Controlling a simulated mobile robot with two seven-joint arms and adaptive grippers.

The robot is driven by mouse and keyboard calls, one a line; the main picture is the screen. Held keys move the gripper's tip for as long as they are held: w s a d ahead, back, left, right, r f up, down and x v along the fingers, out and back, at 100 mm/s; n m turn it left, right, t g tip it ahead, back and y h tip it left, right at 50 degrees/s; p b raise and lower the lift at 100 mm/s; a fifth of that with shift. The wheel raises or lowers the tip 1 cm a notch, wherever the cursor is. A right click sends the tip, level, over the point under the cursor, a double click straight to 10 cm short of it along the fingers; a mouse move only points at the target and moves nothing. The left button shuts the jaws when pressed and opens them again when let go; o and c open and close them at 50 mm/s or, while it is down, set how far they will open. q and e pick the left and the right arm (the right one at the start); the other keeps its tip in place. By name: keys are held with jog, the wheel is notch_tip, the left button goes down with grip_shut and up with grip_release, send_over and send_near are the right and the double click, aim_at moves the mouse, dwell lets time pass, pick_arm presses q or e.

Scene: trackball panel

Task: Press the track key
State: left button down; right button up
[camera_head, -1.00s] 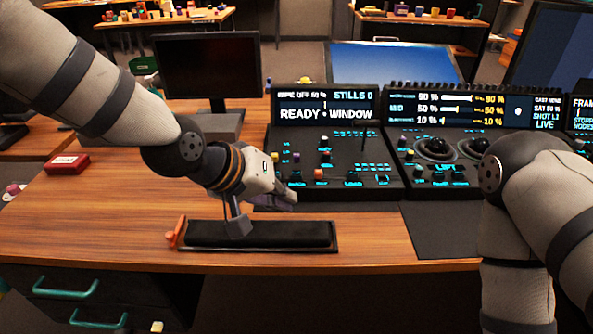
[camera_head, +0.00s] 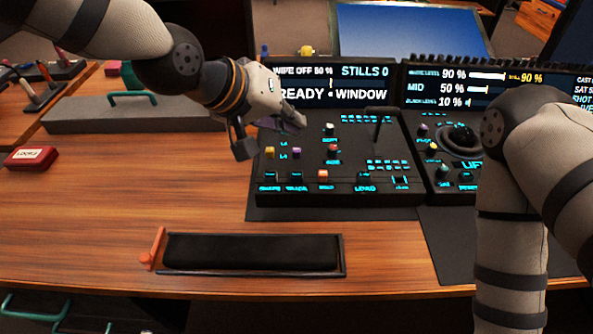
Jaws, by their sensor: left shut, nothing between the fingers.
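The left control panel (camera_head: 335,160) stands at the back of the desk under a screen reading "READY WINDOW". Along its front edge is a row of small keys with cyan labels. The label under one dark key (camera_head: 297,177), second from the left, seems to read "TRACK", but it is small and blurred. My left gripper (camera_head: 297,120) is shut and empty. It hangs over the upper left part of this panel, behind and above the front row, and appears apart from the keys. My right gripper is out of view; only my right arm shows, at the right.
A black padded rest (camera_head: 250,252) with an orange lever (camera_head: 153,248) lies at the desk's front. A lever handle (camera_head: 380,122) rises from the panel. A second panel with a trackball (camera_head: 463,138) stands to the right. A red box (camera_head: 30,157) lies left.

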pick_arm(q)
jog(key=b, duration=0.2)
send_over(293, 173)
notch_tip(293, 173, down, 6)
jog(key=shift+f, duration=0.1)
jog(key=shift+w+f, duration=0.1)
jog(key=shift+f, duration=0.8)
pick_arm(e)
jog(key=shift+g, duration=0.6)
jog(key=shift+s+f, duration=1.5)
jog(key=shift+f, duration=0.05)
pick_arm(q)
jog(key=shift+f, duration=0.4)
jog(key=shift+f, duration=0.55)
jog(key=shift+r, duration=0.1)
jog(key=shift+r+p, duration=0.4)
jog(key=shift+r, duration=0.5)
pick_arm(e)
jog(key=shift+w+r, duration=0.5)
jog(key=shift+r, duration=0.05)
